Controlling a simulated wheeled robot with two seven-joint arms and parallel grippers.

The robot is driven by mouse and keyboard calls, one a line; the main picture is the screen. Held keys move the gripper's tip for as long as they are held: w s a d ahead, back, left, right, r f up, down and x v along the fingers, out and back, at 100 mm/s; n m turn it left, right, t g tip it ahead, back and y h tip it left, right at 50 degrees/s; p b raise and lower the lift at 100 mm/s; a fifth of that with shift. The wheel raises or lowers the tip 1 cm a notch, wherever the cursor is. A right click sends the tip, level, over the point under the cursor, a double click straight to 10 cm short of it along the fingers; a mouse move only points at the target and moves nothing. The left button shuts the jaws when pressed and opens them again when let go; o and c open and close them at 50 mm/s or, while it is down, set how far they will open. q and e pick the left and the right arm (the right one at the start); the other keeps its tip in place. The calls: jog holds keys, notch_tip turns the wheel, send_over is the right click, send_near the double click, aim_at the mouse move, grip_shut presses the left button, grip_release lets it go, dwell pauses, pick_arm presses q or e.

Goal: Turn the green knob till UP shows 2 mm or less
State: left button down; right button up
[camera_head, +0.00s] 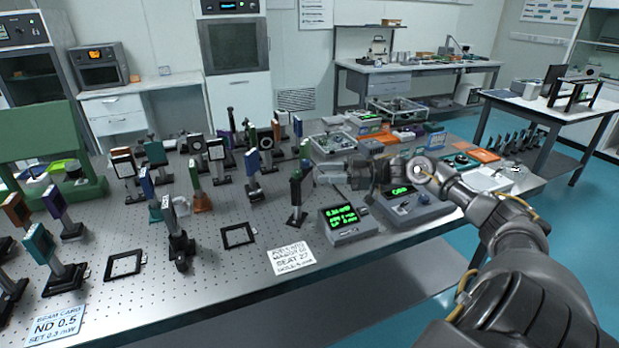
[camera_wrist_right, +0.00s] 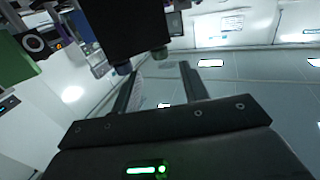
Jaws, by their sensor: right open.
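A dark mount on a post (camera_head: 297,192) stands near the front of the optical table, with green parts near its top. My right gripper (camera_head: 318,173) reaches in from the right, open, its tips close to this mount. In the right wrist view a dark block (camera_wrist_right: 128,25) hangs over the open fingers (camera_wrist_right: 160,78). A readout box (camera_head: 345,220) shows several green lines, too small to read surely. My left gripper is out of view.
A second box with a green display (camera_head: 405,200) stands under my right forearm. A white note (camera_head: 291,258) lies at the table's front edge. Many posted optics crowd the left and back. Black frames (camera_head: 238,235) lie flat nearby, with bare perforated table (camera_head: 215,280) around them.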

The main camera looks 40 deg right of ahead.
jog(key=shift+v, duration=1.15)
jog(key=shift+o, duration=0.3)
